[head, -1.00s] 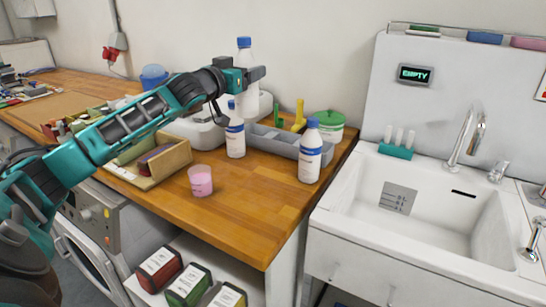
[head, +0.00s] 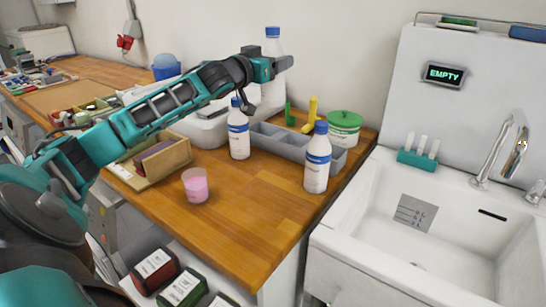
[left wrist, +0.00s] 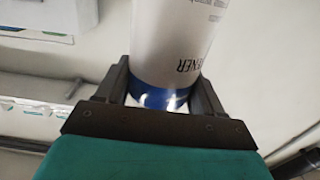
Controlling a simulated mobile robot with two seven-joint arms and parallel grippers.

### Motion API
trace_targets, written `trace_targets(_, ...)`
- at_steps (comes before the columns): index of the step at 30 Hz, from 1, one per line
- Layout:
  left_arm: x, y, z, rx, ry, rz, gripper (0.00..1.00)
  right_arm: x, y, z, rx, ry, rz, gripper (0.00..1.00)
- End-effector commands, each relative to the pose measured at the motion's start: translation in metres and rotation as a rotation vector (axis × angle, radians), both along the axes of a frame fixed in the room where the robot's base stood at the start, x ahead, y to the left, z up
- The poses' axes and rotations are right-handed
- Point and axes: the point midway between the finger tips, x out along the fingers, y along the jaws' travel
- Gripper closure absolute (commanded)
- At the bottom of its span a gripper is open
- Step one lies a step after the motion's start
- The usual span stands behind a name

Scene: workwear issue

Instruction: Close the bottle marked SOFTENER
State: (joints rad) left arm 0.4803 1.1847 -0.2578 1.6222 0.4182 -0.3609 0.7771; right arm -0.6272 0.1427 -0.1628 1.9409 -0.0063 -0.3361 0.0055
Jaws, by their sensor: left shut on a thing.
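My left gripper (head: 284,64) is shut on a white bottle (head: 273,46) with a blue cap at the back of the worktop. The gripper hides the bottle's middle in the head view; the blue cap shows on top. In the left wrist view the white bottle (left wrist: 172,45) stands between my two fingers, by a blue band. Part of its lettering reads "ENER"; the rest is out of sight. Two other white bottles with blue caps stand on the worktop, one in the middle (head: 239,138) and one near the sink (head: 316,172). Their labels are too small to read. My right gripper is not in view.
A cup of pink liquid (head: 195,188) stands near the worktop's front, beside a wooden box (head: 155,168). A grey tray (head: 290,146) and a green-lidded tub (head: 344,122) lie behind the bottles. The sink (head: 435,225) is at right. Bare wood lies at front right.

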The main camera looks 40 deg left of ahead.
Motion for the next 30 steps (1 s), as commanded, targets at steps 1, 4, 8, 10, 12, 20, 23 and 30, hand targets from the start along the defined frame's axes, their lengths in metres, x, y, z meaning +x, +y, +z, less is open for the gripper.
trace_targets(1, 0.0, 0.0, -0.011, -0.003, 0.004, 0.0, 1.0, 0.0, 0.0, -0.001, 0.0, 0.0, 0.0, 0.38)
trace_targets(4, 0.0, 0.0, -0.038, -0.005, 0.007, 0.0, 1.0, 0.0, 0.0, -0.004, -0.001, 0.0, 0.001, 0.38)
trace_targets(8, 0.0, 0.0, -0.074, -0.007, 0.005, 0.001, 1.0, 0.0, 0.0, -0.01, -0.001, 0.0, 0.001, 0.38)
trace_targets(10, -0.001, 0.0, -0.092, -0.007, 0.005, 0.001, 1.0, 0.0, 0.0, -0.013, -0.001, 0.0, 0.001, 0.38)
trace_targets(12, 0.0, 0.0, -0.11, -0.006, 0.004, 0.001, 1.0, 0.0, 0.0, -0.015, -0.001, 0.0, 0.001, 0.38)
trace_targets(20, 0.0, 0.0, -0.149, -0.002, 0.001, 0.001, 1.0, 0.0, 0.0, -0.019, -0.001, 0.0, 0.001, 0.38)
trace_targets(23, 0.0, 0.0, -0.151, 0.0, -0.001, 0.0, 1.0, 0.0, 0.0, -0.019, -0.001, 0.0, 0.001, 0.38)
trace_targets(30, 0.0, 0.0, -0.151, 0.0, -0.001, 0.0, 1.0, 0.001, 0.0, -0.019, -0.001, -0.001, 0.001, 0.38)
